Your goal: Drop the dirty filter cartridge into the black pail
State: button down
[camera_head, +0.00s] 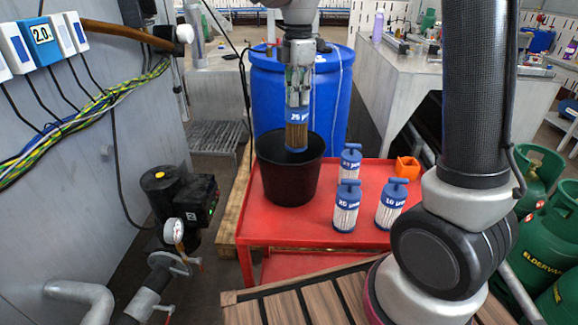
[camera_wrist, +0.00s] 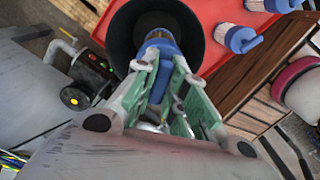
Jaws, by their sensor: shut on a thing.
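A dirty filter cartridge (camera_head: 297,131), brown with blue ends and a label reading 25 µm, hangs upright from my gripper (camera_head: 298,88). The gripper is shut on its blue top. The black pail (camera_head: 288,184) stands on the left end of the red cart. The cartridge is over the pail, and its lower end shows at about the pail's mouth; how far it reaches inside is hard to tell. In the wrist view, the blue cartridge top (camera_wrist: 162,78) sits between the fingers (camera_wrist: 160,85), with the black pail (camera_wrist: 118,38) around and beyond it.
Several clean white-and-blue cartridges (camera_head: 346,210) stand on the red cart (camera_head: 290,233) right of the pail, beside an orange object (camera_head: 407,168). A blue barrel (camera_head: 335,95) stands behind. A pump with a gauge (camera_head: 174,231) is at left; green gas cylinders (camera_head: 550,235) are at right.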

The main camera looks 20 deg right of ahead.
aim_at(297, 111)
jog(key=shift+f, duration=2.25)
jog(key=c, duration=1.4)
grip_release()
notch_tip(297, 111, up, 12)
